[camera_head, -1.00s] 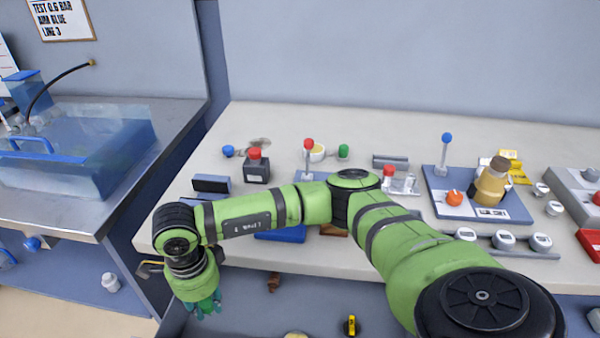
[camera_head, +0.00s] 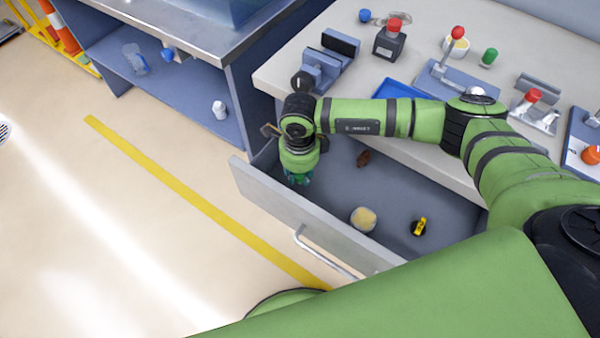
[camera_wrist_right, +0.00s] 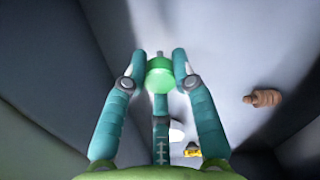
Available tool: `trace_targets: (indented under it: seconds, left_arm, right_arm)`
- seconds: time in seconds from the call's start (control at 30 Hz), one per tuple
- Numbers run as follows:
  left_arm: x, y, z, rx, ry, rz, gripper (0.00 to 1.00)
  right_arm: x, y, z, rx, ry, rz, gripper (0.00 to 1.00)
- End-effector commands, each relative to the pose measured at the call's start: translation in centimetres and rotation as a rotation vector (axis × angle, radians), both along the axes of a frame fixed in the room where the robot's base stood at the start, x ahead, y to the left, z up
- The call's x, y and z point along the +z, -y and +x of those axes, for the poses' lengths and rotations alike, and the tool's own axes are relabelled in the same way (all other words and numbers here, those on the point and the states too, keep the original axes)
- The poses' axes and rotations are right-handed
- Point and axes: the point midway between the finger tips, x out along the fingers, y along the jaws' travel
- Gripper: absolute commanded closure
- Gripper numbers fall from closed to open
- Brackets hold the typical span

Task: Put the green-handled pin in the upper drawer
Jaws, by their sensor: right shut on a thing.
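The upper drawer (camera_head: 325,225) is pulled open below the bench, with its handle at the front. My right gripper (camera_head: 298,178) points down inside its left end. In the right wrist view my right gripper (camera_wrist_right: 160,82) is shut on the green-handled pin (camera_wrist_right: 160,74); the round green head sits between the teal fingers, with a short metal tip beyond it. In the head view the pin cannot be made out among the fingers. Whether the pin touches the drawer floor I cannot tell. My left gripper is not in view.
The drawer holds a brown piece (camera_head: 363,158), a round cream-coloured thing (camera_head: 363,219) and a yellow-and-black item (camera_head: 418,227). Free drawer floor lies between them. The bench edge overhangs the back of the drawer. A black block with a red knob (camera_head: 391,40) stands on the bench.

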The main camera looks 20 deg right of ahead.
Motion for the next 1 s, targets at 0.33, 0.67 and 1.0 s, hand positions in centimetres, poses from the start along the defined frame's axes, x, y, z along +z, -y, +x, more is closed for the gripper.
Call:
trace_targets:
  seconds: [0.33, 0.67, 1.0]
  left_arm:
    - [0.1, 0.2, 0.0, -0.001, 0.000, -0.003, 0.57]
    - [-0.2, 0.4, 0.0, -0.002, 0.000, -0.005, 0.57]
    - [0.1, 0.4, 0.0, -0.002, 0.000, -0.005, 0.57]
  right_arm:
    - [-1.3, 0.0, 0.0, 0.002, 0.001, 0.000, 0.94]
    - [-1.5, 0.0, 0.0, 0.001, 0.001, 0.000, 0.49]
    - [-0.5, 0.0, 0.1, 0.001, 0.003, 0.001, 0.49]
